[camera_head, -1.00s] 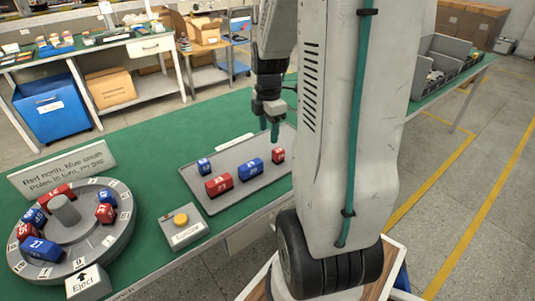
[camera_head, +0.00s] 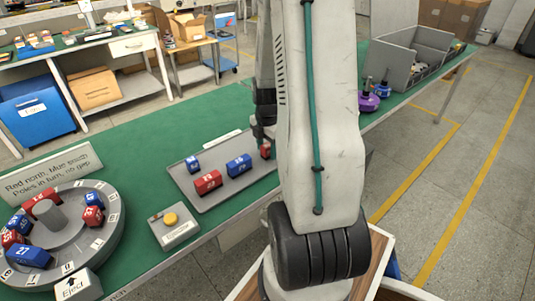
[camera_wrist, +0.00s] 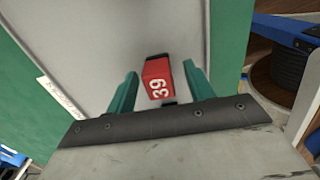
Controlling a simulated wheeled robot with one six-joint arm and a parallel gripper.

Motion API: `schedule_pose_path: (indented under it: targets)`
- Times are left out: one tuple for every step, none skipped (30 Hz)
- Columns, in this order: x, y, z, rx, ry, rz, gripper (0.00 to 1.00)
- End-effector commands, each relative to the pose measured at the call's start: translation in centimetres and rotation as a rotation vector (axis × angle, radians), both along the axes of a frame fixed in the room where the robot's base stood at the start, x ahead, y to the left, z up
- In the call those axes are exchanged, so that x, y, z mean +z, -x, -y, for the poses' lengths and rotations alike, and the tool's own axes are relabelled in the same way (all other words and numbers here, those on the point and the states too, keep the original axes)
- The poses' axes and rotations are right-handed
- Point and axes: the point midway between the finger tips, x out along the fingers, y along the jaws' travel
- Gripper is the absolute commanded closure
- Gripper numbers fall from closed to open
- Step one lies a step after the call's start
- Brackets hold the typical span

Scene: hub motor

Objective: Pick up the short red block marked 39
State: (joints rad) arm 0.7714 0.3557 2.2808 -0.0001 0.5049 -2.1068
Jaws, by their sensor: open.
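The short red block marked 39 (camera_wrist: 157,80) lies on the grey tray (camera_wrist: 110,35) in the wrist view, between the two green fingers of my gripper (camera_wrist: 160,88). The fingers are open, with a gap on each side of the block. In the head view the red block (camera_head: 265,150) is at the right end of the tray (camera_head: 210,202), partly hidden by my arm. My gripper (camera_head: 262,140) is over it there, its fingertips hard to make out.
On the tray also lie a small blue block (camera_head: 193,164), a longer red block (camera_head: 208,182) and a longer blue block (camera_head: 239,165). A round rotor with blocks (camera_head: 100,240) and a yellow button box (camera_head: 174,228) stand left. A purple item (camera_head: 368,101) stands behind my arm.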

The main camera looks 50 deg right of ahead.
Motion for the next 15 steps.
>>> schedule_pose_path:
  targets:
    - [0.02,-0.01,-0.01,0.000,0.000,0.000,0.47]
    - [0.03,-0.01,-0.01,0.000,0.000,0.000,0.47]
    - [0.03,0.00,-0.01,0.000,0.000,0.000,0.47]
    - [0.04,0.00,-0.01,0.000,0.000,0.000,0.56]
    - [0.04,-0.01,-0.01,0.000,0.000,0.000,0.64]
    - [0.04,-0.01,0.00,0.000,0.000,0.000,0.75]
    - [0.04,0.00,0.00,0.000,0.000,0.000,0.83]
    - [0.05,0.00,0.00,0.000,0.000,0.000,0.92]
    - [0.05,0.00,0.00,0.000,0.000,0.000,0.99]
    - [0.05,0.00,0.00,0.000,0.000,0.000,0.99]
    - [0.06,-0.01,0.01,0.000,0.000,0.000,0.99]
    - [0.06,-0.01,0.01,0.000,0.000,0.000,0.99]
    - [0.07,-0.01,0.02,0.000,0.000,0.000,0.99]
    - [0.07,-0.01,0.02,0.000,0.000,0.000,0.99]
    - [0.07,-0.01,0.02,0.000,0.000,0.000,0.99]
